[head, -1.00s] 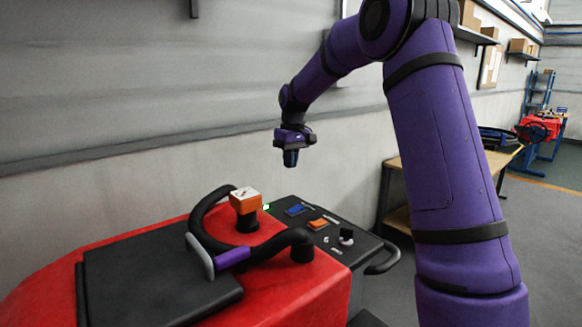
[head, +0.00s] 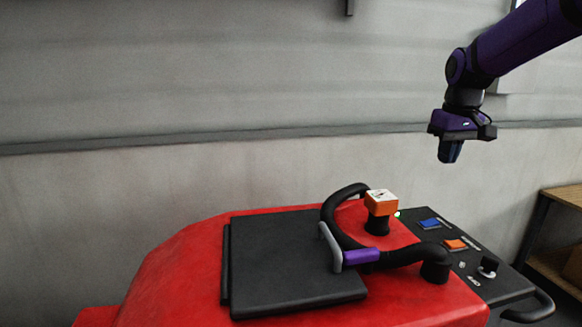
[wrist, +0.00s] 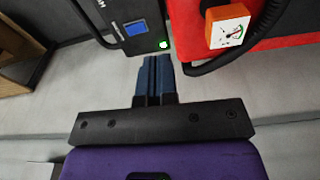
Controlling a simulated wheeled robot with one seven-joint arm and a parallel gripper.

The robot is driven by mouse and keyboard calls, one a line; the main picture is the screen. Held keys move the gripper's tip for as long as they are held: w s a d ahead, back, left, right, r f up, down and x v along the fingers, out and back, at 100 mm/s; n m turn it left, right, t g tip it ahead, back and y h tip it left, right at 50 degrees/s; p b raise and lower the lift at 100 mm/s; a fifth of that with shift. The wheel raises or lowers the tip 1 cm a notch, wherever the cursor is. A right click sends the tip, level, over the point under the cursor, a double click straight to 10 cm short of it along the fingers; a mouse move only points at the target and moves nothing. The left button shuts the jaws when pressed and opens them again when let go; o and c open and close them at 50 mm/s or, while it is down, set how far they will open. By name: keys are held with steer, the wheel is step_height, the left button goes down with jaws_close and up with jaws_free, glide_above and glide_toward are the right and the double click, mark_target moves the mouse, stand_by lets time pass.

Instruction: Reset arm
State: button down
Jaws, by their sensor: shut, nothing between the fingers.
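My gripper (head: 450,158) hangs at the upper right of the head view, fingers pointing down, above and behind the red scrubber's control panel. Its dark blue fingers are closed together with nothing between them, and they also show in the wrist view (wrist: 155,75). My purple arm reaches in from the upper right corner. The gripper is apart from the scrubber and touches nothing.
The red scrubber (head: 190,262) has a black lid (head: 285,262), a black bent handle with a purple grip (head: 361,256), an orange gauge box (head: 381,203) and a panel with blue (head: 429,224) and orange (head: 455,244) switches. A grey wall (head: 200,80) stands behind. A wooden bench (head: 565,195) is at right.

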steer(key=s+a+t, duration=0.2)
steer(key=s, duration=1.2)
steer(key=s+a+m+t, duration=0.1)
steer(key=s+a+t, duration=0.1)
steer(key=s, duration=1.3)
steer(key=shift+s+f+m, duration=0.2)
steer(key=shift+f+m, duration=0.1)
steer(key=shift+f, duration=0.05)
